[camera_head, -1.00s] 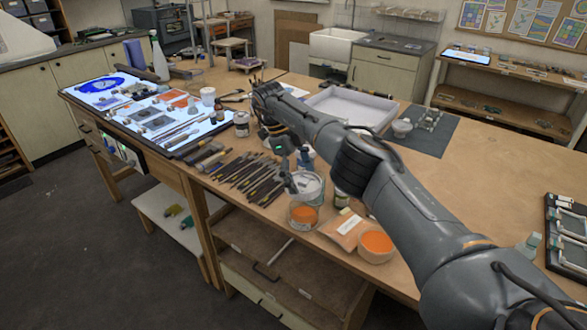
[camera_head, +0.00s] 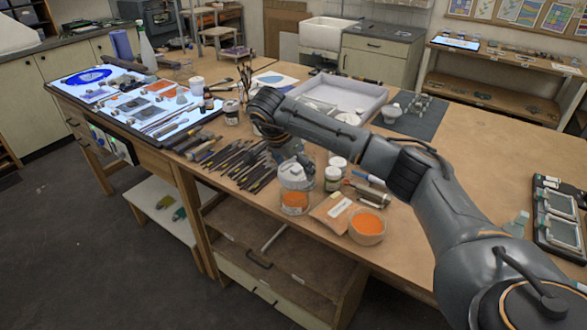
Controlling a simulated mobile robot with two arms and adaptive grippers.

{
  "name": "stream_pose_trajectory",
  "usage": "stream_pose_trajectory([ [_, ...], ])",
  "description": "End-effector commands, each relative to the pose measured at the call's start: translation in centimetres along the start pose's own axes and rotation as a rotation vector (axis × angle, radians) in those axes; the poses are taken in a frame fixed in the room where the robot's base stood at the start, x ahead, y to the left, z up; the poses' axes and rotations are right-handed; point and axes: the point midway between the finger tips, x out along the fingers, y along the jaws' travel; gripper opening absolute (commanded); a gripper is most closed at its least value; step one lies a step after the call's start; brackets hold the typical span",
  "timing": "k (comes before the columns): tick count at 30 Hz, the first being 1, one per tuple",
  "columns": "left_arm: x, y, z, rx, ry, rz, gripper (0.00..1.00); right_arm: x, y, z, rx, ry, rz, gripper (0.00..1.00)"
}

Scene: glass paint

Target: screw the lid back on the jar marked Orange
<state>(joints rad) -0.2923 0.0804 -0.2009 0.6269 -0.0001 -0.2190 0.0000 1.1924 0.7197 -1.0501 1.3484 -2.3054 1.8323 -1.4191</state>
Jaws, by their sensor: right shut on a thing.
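A clear glass jar with orange powder (camera_head: 295,201) stands near the front edge of the workbench. A pale round lid (camera_head: 294,178) is at the top of this jar, under my right gripper (camera_head: 297,165). My right gripper points down and is shut on the lid. The lid looks in line with the jar's mouth, but I cannot tell if it sits flat on the rim. The jar's marking is too small to read. My left gripper does not show.
Several brushes and tools (camera_head: 238,165) lie to the left. A lit panel (camera_head: 130,107) and a white tray (camera_head: 350,94) are farther back.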

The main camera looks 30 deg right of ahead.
Motion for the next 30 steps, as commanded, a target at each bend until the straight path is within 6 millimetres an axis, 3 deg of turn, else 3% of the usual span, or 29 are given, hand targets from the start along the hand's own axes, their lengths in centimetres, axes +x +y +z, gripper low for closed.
stream_pose_trajectory([
  [13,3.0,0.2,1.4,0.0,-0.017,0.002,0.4,1.0,0.5,0.5,-0.602,0.0,-0.251,0.66],
  [21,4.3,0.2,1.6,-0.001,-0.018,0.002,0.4,3.1,0.3,1.4,-0.589,0.0,-0.244,0.66],
  [30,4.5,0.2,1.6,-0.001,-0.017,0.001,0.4,3.5,0.3,1.5,-0.587,-0.001,-0.244,0.66],
])
